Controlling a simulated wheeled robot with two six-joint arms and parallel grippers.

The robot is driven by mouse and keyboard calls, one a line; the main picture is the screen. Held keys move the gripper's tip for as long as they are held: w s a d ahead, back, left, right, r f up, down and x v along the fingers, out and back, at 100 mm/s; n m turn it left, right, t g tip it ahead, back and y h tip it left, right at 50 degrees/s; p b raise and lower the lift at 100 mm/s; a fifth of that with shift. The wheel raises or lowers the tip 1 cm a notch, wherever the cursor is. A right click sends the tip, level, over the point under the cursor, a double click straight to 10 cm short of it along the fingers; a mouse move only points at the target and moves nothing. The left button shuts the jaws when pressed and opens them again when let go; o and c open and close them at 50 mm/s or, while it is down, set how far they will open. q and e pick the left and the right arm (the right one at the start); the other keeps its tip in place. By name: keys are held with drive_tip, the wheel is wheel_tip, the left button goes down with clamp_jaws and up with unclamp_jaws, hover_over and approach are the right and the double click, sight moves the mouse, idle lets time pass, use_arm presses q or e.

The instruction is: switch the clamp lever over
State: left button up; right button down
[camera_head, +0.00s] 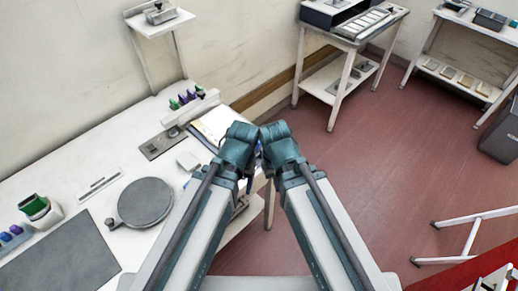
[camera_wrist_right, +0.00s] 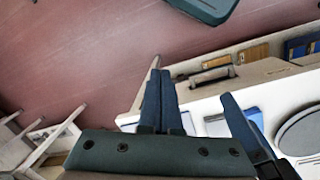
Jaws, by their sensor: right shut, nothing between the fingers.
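A grey metal fixture (camera_head: 160,146) lies on the white bench near the wall in the head view. It may be the clamp, but I cannot make out a lever or its position. My two arms meet in the middle of the head view, to the right of this fixture and apart from it. They hide their own fingers there. In the right wrist view my right gripper (camera_wrist_right: 161,78) has its two blue fingers together, with nothing between them. Another blue finger shows to its right, probably of my left gripper; its opening does not show.
The white bench (camera_head: 75,165) carries a round grey plate (camera_head: 146,202), a dark mat (camera_head: 62,262) and a green-topped container (camera_head: 38,208). A small wall shelf (camera_head: 160,24) stands above it. A white cart (camera_head: 350,45) is at the back. Red floor (camera_head: 390,160) lies open to the right.

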drive_tip(key=c, duration=1.6)
unclamp_jaws()
drive_tip(key=c, duration=1.3)
unclamp_jaws()
drive_tip(key=shift+w+r, duration=0.15)
drive_tip(key=shift+r, duration=0.05)
drive_tip(key=shift+c, duration=0.2)
drive_tip(key=o, duration=0.6)
drive_tip(key=w+r+m+p, duration=0.1)
drive_tip(key=w+p, duration=0.1)
drive_tip(key=w+a+r+m+y+p, duration=0.1)
drive_tip(key=w+r+m+p, duration=0.1)
drive_tip(key=w+a+r+m+p, duration=0.1)
drive_tip(key=w+r+m+p, duration=0.1)
drive_tip(key=shift+w+r+t+y, duration=0.25)
drive_tip(key=shift+w+t+y, duration=0.05)
drive_tip(key=shift+w+t, duration=0.1)
drive_tip(key=m+t+y+p, duration=0.2)
drive_tip(key=m+p, duration=0.2)
drive_tip(key=m, duration=0.4)
approach(259, 144)
drive_tip(key=shift+w+d+r, duration=0.2)
drive_tip(key=shift+r, duration=0.3)
drive_tip(key=shift+w+d+r, duration=0.15)
drive_tip(key=shift+w+r, duration=0.05)
drive_tip(key=shift+r, duration=0.35)
drive_tip(key=shift+f, duration=0.15)
drive_tip(key=b+x, duration=1.3)
drive_tip(key=shift+f, duration=0.25)
